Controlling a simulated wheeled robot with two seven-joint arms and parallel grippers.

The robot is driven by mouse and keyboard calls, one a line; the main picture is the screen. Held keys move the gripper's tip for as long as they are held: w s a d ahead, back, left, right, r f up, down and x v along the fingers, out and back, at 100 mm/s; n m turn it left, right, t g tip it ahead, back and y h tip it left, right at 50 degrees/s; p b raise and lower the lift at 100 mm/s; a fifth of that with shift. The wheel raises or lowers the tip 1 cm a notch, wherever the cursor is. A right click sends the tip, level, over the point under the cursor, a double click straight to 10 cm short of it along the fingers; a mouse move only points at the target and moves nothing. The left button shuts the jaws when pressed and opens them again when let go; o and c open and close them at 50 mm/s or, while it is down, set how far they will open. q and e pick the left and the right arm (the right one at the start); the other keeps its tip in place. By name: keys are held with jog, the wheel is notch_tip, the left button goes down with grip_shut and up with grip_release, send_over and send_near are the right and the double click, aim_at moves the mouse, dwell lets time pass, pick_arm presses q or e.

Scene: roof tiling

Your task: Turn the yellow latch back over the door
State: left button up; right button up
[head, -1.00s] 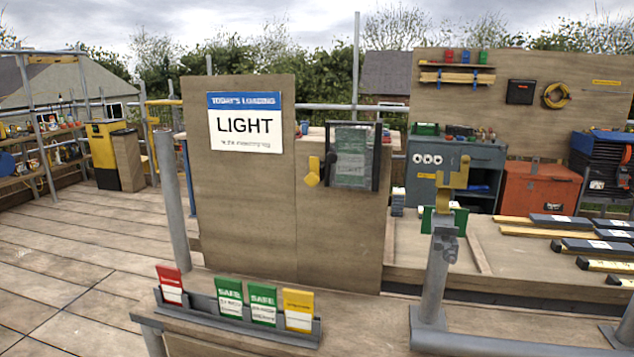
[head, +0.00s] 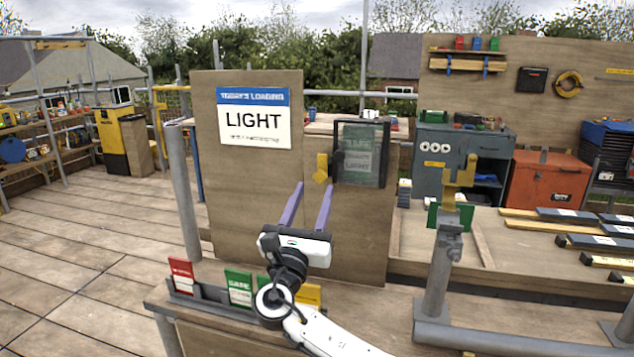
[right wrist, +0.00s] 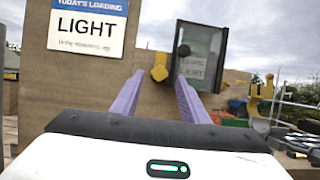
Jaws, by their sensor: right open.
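The yellow latch (head: 321,168) is on the wooden board, just left of the dark-framed door (head: 361,153). It stands upright beside the door's left edge, not across it. In the right wrist view the latch (right wrist: 160,67) and the door (right wrist: 203,55) show beyond the fingers. A green card reading LIGHT shows behind the door's pane. My right gripper (head: 308,190) is open and empty, its two purple fingers pointing at the board a little below the latch. It also shows in the right wrist view (right wrist: 156,90), the latch lying between and beyond its fingertips. My left gripper is not in view.
A sign reading LIGHT (head: 253,118) is on the board left of the latch. A rack (head: 210,293) of red, green and yellow cards stands in front below. A grey post with a yellow clamp (head: 458,178) stands to the right.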

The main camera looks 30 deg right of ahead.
aim_at(319, 178)
jog(key=x, duration=0.2)
jog(key=shift+w+d+r, duration=0.15)
jog(key=shift+w+d, duration=0.05)
jog(key=shift+d, duration=0.05)
jog(key=shift+w+d+r, duration=0.15)
jog(key=shift+w+d, duration=0.25)
jog(key=shift+d, duration=0.1)
jog(key=c, duration=1)
